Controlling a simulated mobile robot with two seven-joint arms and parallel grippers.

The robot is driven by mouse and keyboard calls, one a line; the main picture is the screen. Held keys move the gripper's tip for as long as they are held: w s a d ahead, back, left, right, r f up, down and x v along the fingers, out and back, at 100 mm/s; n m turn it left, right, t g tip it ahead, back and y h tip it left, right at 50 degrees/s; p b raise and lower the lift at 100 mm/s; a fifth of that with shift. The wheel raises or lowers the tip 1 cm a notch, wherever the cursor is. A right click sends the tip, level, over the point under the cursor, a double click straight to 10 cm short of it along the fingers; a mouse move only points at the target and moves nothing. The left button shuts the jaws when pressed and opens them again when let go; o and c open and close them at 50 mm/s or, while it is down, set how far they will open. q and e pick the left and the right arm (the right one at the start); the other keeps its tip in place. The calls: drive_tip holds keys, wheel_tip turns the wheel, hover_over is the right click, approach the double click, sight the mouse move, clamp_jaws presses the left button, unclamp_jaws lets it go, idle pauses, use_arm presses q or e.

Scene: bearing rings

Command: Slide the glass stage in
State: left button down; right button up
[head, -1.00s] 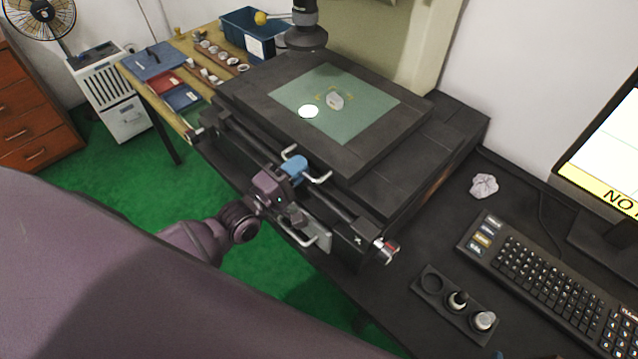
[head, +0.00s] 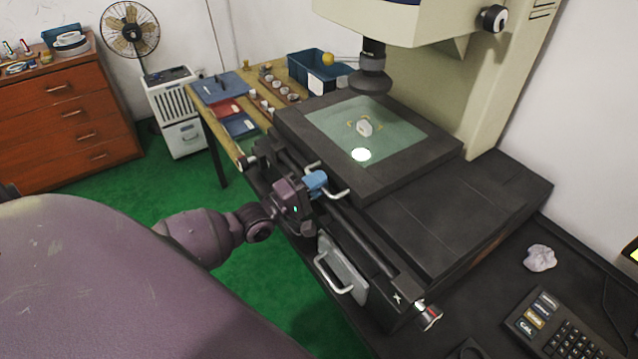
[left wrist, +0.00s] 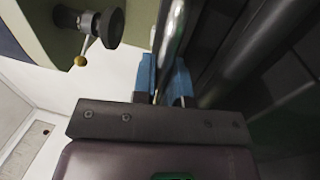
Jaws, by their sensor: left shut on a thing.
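The glass stage is a thick black frame (head: 420,162) around a greenish glass plate (head: 400,135), on the black base of the measuring machine. A small pale part (head: 365,128) stands on the glass beside a bright round light spot. A metal handle (head: 338,193) is on the stage's front side. My left gripper (head: 316,182) is shut on this handle with its blue fingertips. In the left wrist view, the blue fingertips (left wrist: 164,85) sit on both sides of the shiny bar (left wrist: 172,35). My right gripper is not in view.
The machine's lens (head: 372,82) hangs over the back of the stage. A grey plate with a handle (head: 335,275) is low on the front. A wooden bench (head: 222,140) with trays and a blue bin (head: 318,72) stands behind left. The base right of the stage is bare.

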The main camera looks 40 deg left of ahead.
use_arm(q)
drive_tip(key=c, duration=1.4)
unclamp_jaws()
drive_tip(key=shift+a, duration=0.15)
drive_tip(key=shift+c, duration=0.2)
drive_tip(key=v, duration=1)
drive_tip(key=shift+s+b, duration=0.3)
drive_tip(key=shift+b, duration=0.05)
drive_tip(key=shift+a+f, duration=0.1)
